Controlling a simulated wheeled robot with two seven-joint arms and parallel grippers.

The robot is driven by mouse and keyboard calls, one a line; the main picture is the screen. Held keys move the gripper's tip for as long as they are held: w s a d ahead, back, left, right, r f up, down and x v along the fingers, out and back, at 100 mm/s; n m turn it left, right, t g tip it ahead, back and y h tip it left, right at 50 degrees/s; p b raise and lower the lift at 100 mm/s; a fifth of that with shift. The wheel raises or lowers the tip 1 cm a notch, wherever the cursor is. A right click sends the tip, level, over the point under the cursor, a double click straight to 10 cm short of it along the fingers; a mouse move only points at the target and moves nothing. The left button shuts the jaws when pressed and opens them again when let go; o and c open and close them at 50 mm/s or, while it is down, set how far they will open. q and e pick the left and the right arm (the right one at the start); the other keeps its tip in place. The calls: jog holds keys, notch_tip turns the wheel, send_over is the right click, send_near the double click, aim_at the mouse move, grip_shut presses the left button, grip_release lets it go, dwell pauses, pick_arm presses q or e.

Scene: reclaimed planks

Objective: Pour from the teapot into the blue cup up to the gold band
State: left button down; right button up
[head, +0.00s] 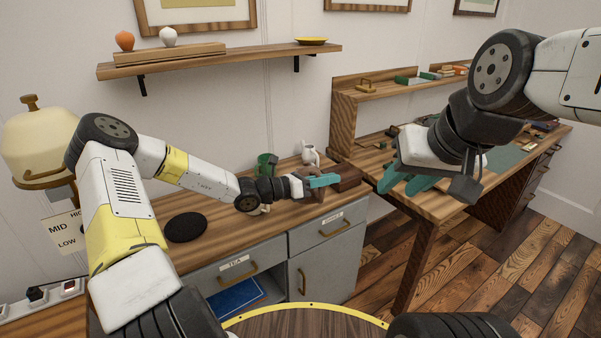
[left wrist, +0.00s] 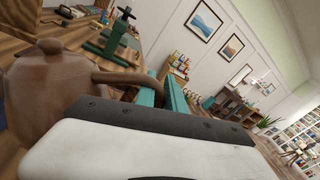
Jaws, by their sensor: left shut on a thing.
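A brown teapot (left wrist: 45,95) fills the left of the left wrist view, lid on top. Its arm-like handle reaches right, to the teal fingers of my left gripper (left wrist: 165,98), which is shut on it. In the head view my left gripper (head: 322,181) is over the far right part of the counter and hides most of the teapot. I cannot make out a blue cup or its gold band; a green mug (head: 265,164) stands behind my left wrist. My right gripper (head: 405,182) hangs empty, fingers apart, in front of the right-hand desk.
A white jug (head: 309,153) stands at the back of the counter (head: 232,222), near a brown box (head: 346,177). A black round mat (head: 186,227) lies left of my left wrist. A wall shelf (head: 220,60) hangs above. The desk (head: 375,160) on the right holds small items.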

pick_arm(q)
jog(key=shift+n, duration=0.9)
jog(key=shift+w+a+r+b, duration=0.25)
jog(key=shift+w+r, duration=0.45)
jog(key=shift+r, duration=0.15)
jog(key=shift+w+a+r+b, duration=0.2)
jog(key=shift+w+a+r, duration=0.05)
jog(key=shift+w+r, duration=0.5)
dwell(5.5)
